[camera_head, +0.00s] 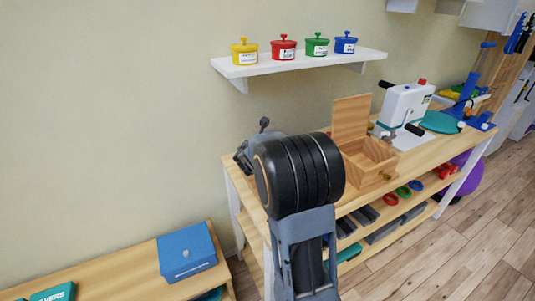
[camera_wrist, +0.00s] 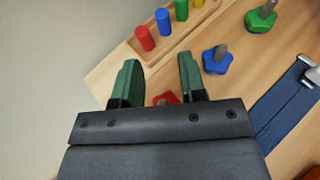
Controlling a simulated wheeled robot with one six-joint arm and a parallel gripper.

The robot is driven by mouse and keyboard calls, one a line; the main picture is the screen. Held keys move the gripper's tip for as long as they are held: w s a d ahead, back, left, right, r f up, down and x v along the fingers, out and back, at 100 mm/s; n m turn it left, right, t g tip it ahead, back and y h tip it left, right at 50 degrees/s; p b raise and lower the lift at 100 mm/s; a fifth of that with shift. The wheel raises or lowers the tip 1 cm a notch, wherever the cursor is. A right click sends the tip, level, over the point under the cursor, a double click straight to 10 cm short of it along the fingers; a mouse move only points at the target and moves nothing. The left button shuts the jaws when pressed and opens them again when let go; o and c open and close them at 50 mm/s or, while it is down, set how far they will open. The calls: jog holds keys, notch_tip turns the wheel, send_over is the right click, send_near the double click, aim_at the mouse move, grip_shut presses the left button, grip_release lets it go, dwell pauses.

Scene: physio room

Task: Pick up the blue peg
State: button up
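The blue peg (camera_wrist: 163,21) stands upright in a wooden tray (camera_wrist: 129,52) in the wrist view, between a red peg (camera_wrist: 145,38) and a green peg (camera_wrist: 181,10). My gripper (camera_wrist: 158,60) is open, with its two green fingers apart and nothing held between them. In the wrist picture the red and blue pegs lie just beyond the fingertips. In the head view my own arm hides the gripper, and I cannot make out the pegs.
A yellow peg (camera_wrist: 198,3) stands beyond the green one. A blue star knob (camera_wrist: 217,61), a green knob (camera_wrist: 261,19) and a partly hidden red knob (camera_wrist: 167,98) are close by. An open wooden box (camera_head: 366,161) stands right of my arm; a wall shelf (camera_head: 300,63) holds lidded pots.

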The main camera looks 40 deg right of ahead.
jog(key=x, duration=0.8)
jog(key=shift+w+f, duration=0.1)
jog(key=shift+f, duration=0.1)
jog(key=shift+p+x, duration=0.3)
jog(key=shift+x, duration=2.45)
jog(key=shift+f, duration=0.15)
grip_shut()
